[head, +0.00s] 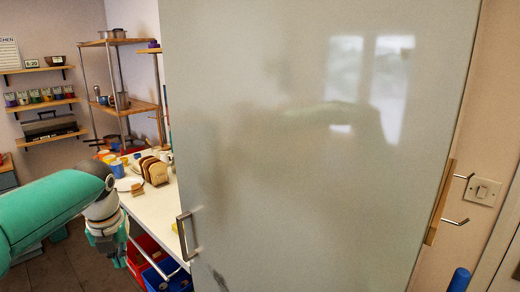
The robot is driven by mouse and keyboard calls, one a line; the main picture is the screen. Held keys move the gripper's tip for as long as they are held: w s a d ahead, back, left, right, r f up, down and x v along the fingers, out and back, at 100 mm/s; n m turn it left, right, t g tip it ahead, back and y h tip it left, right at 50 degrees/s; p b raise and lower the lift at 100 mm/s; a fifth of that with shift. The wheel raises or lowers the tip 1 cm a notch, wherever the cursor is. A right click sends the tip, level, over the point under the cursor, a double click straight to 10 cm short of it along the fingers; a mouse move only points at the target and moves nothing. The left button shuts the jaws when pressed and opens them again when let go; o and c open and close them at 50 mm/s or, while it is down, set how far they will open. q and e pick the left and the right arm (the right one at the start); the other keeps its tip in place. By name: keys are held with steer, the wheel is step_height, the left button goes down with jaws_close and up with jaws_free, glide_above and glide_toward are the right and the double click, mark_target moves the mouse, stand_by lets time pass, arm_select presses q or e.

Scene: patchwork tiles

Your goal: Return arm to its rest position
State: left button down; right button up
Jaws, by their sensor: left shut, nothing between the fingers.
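My left arm, green with a grey wrist, comes in from the left edge. My left gripper (118,262) points down at its end, shut and empty, in front of the left side of the white counter (158,212). It is apart from the large pale glossy door panel (310,150) and its metal handle (187,236). My right gripper is not in view.
The panel fills the middle and hides what is behind it. Bread slices (155,171) and a plate (128,184) are on the counter. A red crate (148,246) and a blue crate (168,277) sit below. A hook rail (440,203) is at right.

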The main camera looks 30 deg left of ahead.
arm_select(q)
steer(key=w+d+f+g+h, duration=0.1)
steer(key=d+f+g+h, duration=0.1)
steer(key=d+f, duration=1)
steer(key=w+d+f+g+h, duration=0.2)
steer(key=d+f, duration=0.7)
steer(key=f, duration=0.6)
steer(key=s+d+f+n+h, duration=0.1)
steer(key=s+d+f+n, duration=0.6)
steer(key=d+n, duration=0.15)
steer(key=s+d+f+n+h, duration=0.2)
steer(key=s+d+f+n, duration=0.5)
steer(key=d, duration=0.3)
steer(key=w+n+t, duration=0.1)
steer(key=n, duration=0.3)
steer(key=w+n+t, duration=0.1)
steer(key=w+n, duration=0.1)
steer(key=n, duration=0.3)
steer(key=w+a+n+t, duration=0.1)
steer(key=n, duration=0.3)
steer(key=shift+w+f+n+y, duration=0.25)
steer(key=shift+w+f+y, duration=0.05)
steer(key=shift+f+y, duration=0.1)
steer(key=shift+d, duration=0.1)
